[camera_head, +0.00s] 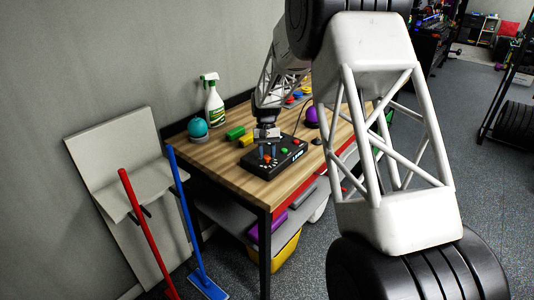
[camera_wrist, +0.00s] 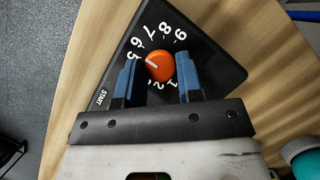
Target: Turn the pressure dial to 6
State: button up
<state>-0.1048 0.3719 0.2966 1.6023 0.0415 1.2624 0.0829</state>
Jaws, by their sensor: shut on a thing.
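The pressure dial (camera_wrist: 161,66) is a round orange knob on a black control box (camera_wrist: 215,70). White numerals ring it, with 5 to 9 readable along the left and top and 1 and 2 below. My left finger hides the numerals between 2 and 5. The dial's white mark points left, just below the 5. My gripper (camera_wrist: 158,62) is shut on the dial, one blue finger on each side. In the head view the black box (camera_head: 290,154) lies on the wooden table, with my gripper (camera_head: 267,152) pointing down at its left end.
Red (camera_head: 143,225) and blue (camera_head: 184,215) poles stand at the table's left.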

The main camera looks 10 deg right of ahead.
jog(key=o, duration=0.9)
jog(key=shift+r, duration=0.15)
jog(key=v, duration=0.7)
jog(key=shift+w+r, duration=0.15)
jog(key=shift+r, duration=0.15)
jog(key=shift+r, duration=0.1)
